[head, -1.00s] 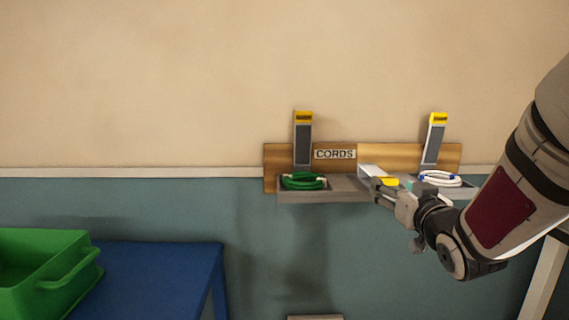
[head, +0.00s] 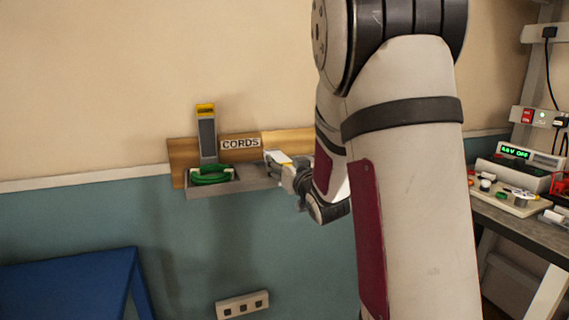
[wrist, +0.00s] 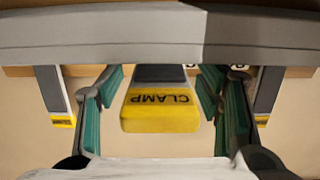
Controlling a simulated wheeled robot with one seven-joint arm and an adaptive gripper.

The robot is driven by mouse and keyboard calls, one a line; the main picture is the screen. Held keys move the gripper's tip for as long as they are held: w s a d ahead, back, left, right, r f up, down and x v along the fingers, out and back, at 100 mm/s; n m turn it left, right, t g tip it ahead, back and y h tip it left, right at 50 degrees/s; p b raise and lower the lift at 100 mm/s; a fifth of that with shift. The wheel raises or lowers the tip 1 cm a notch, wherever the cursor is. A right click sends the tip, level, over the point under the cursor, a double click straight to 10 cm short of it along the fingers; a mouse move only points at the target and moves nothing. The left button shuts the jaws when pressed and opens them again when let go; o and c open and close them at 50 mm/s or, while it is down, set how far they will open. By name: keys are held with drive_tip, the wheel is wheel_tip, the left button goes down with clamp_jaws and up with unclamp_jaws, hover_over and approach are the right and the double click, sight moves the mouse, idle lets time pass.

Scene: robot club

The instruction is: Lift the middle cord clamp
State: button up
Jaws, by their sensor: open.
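The middle cord clamp (wrist: 160,112) has a grey arm and a yellow tip marked CLAMP. In the wrist view it sits between the two fingers of my open gripper (wrist: 162,82), with a visible gap on both sides. The left clamp (head: 207,135) stands upright against the wooden CORDS board. The right clamp is hidden behind my arm in the head view.
A green cord (head: 211,176) lies in the left part of the grey shelf (head: 235,188). A blue table (head: 70,275) stands at lower left, and a wall socket (head: 242,304) is below the shelf. A workbench (head: 520,225) with electronics stands at right.

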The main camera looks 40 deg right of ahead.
drive_tip(key=shift+w, duration=0.2)
drive_tip(key=shift+c, duration=0.2)
clamp_jaws()
